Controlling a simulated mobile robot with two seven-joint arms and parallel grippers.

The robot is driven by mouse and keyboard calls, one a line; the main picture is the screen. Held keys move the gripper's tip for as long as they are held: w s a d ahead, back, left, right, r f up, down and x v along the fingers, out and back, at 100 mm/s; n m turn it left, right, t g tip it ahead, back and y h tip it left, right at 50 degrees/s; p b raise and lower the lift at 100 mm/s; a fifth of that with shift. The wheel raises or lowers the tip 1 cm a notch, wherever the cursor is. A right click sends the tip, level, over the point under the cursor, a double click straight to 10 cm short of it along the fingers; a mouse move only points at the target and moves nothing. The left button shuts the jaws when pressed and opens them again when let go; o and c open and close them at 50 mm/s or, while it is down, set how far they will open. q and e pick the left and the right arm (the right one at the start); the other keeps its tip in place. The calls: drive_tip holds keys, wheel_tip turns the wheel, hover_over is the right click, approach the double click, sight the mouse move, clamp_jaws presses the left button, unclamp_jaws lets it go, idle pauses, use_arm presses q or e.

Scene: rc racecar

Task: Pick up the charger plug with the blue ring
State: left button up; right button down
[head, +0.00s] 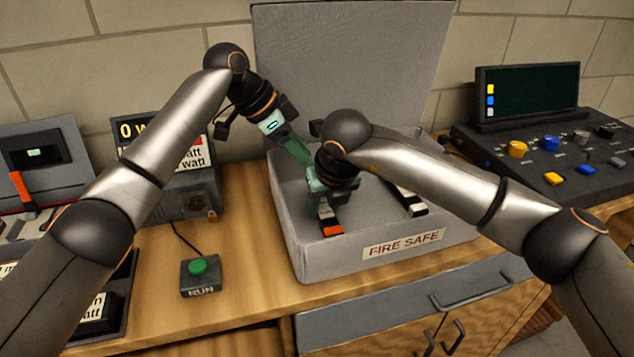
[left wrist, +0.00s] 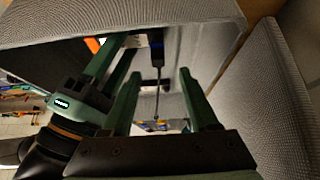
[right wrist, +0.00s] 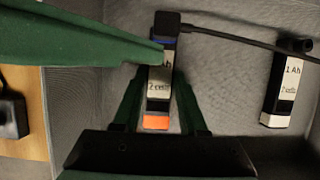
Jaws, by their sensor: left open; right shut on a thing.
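A battery (right wrist: 158,85) with a white "2 cells" label and an orange end lies in the grey fire-safe box. My right gripper (right wrist: 158,75) is shut around its sides. The black charger plug (right wrist: 167,22) with the blue ring (right wrist: 163,38) sits at the battery's far end, its cable running right. The plug also shows in the left wrist view (left wrist: 157,48), with its cable trailing away. My left gripper (left wrist: 160,74) is open, its fingertips near the plug. One of its fingers crosses the right wrist view. In the head view the grippers hide the plug; the orange end (head: 332,231) shows.
A second battery (right wrist: 281,90) lies to the right in the fire-safe box (head: 400,265), whose lid (head: 350,60) stands open behind. A green RUN button (head: 198,267) and a watt display (head: 135,130) are left. A control console (head: 555,150) stands right. The grippers are very close together.

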use_arm(q)
drive_tip(key=shift+a+x, duration=0.2)
drive_tip(key=shift+x, duration=2.45)
drive_tip(key=shift+s+f, duration=0.1)
drive_tip(key=shift+s, duration=0.1)
clamp_jaws()
